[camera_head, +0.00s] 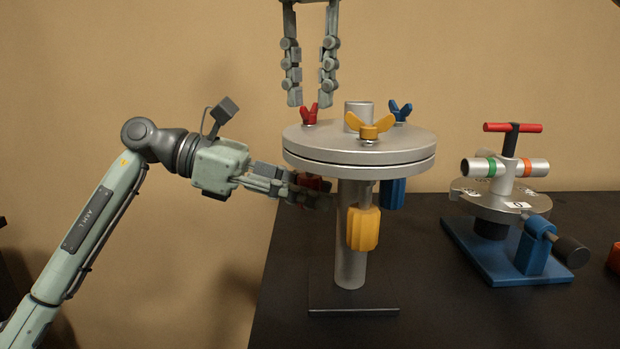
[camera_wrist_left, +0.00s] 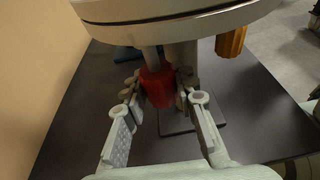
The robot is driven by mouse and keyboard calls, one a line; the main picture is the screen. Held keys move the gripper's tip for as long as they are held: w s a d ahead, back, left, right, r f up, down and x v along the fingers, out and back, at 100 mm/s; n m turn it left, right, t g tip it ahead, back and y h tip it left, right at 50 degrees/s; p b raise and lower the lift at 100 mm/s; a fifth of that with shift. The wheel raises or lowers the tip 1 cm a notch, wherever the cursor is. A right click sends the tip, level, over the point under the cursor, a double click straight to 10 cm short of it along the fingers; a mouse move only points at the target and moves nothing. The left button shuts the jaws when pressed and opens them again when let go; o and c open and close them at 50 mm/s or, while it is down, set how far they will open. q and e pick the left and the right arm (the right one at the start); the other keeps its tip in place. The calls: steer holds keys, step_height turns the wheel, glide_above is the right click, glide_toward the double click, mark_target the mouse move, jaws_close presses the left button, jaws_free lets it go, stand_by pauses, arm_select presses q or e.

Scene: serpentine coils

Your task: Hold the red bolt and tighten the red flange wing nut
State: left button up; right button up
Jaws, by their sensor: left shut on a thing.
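The red flange wing nut (camera_head: 310,115) sits on top of the round grey flange (camera_head: 300,140), at its left side. The red bolt (camera_head: 314,184) is below the flange, mostly hidden in the head view by my left gripper (camera_head: 308,192). In the left wrist view the red bolt (camera_wrist_left: 157,86) stands between the two fingers of my left gripper (camera_wrist_left: 158,90), which is shut on it. My right gripper (camera_head: 309,104) points down from above, with its fingers apart on either side above the red wing nut. It holds nothing that I can see.
A yellow wing nut (camera_head: 369,130) and a blue wing nut (camera_head: 400,110) stand on the flange near the red one. The yellow bolt (camera_head: 363,229) and blue bolt (camera_head: 393,193) hang below. A valve fixture (camera_head: 500,200) stands right on the black table (camera_head: 430,300).

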arm_select(q)
steer(key=shift+f, duration=0.1)
arm_select(e)
steer(key=shift+r, duration=2.15)
arm_select(q)
steer(key=o, duration=1.2)
steer(key=shift+c, duration=0.2)
steer(key=v, duration=0.9)
steer(key=shift+b, duration=0.3)
arm_select(e)
steer(key=shift+f, duration=0.3)
arm_select(q)
steer(key=shift+s, duration=0.1)
